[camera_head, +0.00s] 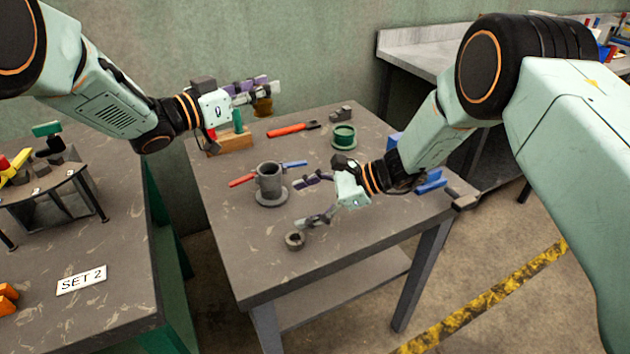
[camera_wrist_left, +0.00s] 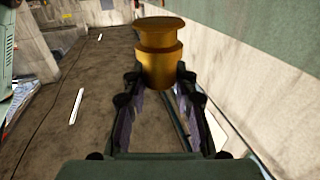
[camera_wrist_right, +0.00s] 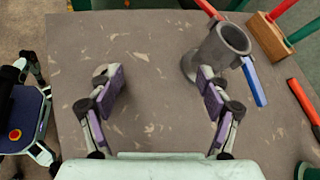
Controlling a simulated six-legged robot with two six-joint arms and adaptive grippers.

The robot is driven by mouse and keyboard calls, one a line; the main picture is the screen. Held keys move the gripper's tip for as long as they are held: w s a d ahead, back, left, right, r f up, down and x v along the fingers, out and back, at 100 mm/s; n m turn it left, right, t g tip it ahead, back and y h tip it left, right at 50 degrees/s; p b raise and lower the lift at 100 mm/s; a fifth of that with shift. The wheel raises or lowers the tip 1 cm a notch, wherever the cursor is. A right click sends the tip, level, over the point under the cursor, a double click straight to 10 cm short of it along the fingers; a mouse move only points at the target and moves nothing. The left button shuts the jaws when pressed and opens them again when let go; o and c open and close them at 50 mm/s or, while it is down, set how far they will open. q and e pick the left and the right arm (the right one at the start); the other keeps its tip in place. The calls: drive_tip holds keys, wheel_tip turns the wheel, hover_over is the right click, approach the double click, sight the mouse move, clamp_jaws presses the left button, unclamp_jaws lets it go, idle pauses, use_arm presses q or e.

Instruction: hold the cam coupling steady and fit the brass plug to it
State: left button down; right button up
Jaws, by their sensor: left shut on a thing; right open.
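The cam coupling (camera_head: 270,183) is a grey upright cup on a round flange, with a red and a blue lever arm spread out. It stands on the table; in the right wrist view (camera_wrist_right: 226,42) it is at upper right, its base partly hidden by a finger. My left gripper (camera_head: 258,91) is shut on the brass plug (camera_head: 263,107), holding it above the table's far left. In the left wrist view the stepped plug (camera_wrist_left: 159,52) sits between the fingertips. My right gripper (camera_head: 312,200) is open and empty, right of the coupling.
A small grey ring (camera_head: 294,241) lies near the table's front. A wooden block (camera_head: 232,143) with red and green items, a red-handled tool (camera_head: 288,130), a green flanged cup (camera_head: 344,138) and a dark block (camera_head: 342,113) stand behind. The table's front left is clear.

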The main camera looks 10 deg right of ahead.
sight(281, 188)
use_arm(q)
drive_tip(key=shift+a+r, duration=0.1)
use_arm(e)
drive_tip(key=w+m+t, duration=0.1)
drive_tip(key=m, duration=0.1)
drive_tip(key=w+d+m, duration=0.1)
drive_tip(key=w, duration=0.1)
drive_tip(key=w+d+m+t, duration=0.1)
drive_tip(key=m, duration=0.1)
drive_tip(key=shift+w+d+r+m+t, duration=0.15)
drive_tip(key=shift+w+r+m+t, duration=0.15)
drive_tip(key=shift+w+r, duration=0.1)
drive_tip(key=shift+w+d+m, duration=0.3)
drive_tip(key=shift+w+m, duration=0.1)
drive_tip(key=shift+m, duration=0.1)
drive_tip(key=x, duration=1.2)
drive_tip(key=shift+w+r, duration=0.15)
drive_tip(key=shift+c, duration=0.3)
clamp_jaws()
use_arm(q)
wheel_tip(281, 188, down, 12)
drive_tip(key=shift+f, duration=0.25)
